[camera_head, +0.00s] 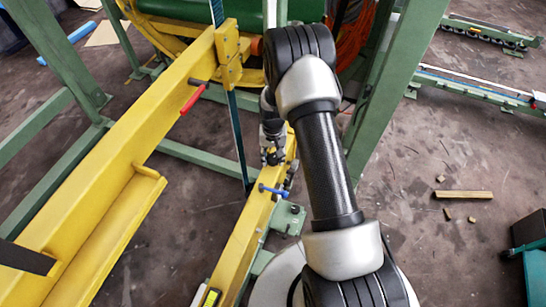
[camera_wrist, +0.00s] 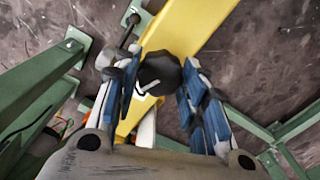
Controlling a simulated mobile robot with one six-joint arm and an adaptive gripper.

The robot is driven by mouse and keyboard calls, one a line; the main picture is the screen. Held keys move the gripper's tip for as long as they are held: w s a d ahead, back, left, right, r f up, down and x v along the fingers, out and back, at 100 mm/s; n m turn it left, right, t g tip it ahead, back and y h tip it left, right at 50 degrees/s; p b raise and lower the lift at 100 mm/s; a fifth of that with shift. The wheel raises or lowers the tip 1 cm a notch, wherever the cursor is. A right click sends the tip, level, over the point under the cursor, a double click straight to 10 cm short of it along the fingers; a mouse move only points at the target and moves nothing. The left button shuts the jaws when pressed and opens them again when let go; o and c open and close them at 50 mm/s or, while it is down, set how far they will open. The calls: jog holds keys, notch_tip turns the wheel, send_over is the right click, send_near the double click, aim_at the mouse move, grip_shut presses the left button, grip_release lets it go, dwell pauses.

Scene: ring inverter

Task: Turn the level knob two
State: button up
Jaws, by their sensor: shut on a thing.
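The level knob is a dark, faceted knob with a white pointer mark (camera_wrist: 158,72), mounted on a yellow beam (camera_wrist: 190,25). In the wrist view it sits between the blue-padded fingers of my gripper (camera_wrist: 162,80), which is shut on it, one finger on each side. In the head view my gripper (camera_head: 274,150) is beside the yellow beam, partly behind my arm. The knob cannot be made out in the head view.
Green frame posts (camera_head: 398,90) stand close to my arm. Wood pieces (camera_head: 462,194) lie on the floor at right.

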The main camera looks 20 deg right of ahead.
aim_at(273, 158)
jog(key=shift+m, duration=0.6)
jog(key=o, duration=1.1)
jog(key=shift+c, duration=0.2)
notch_tip(273, 158, up, 12)
dwell(0.3)
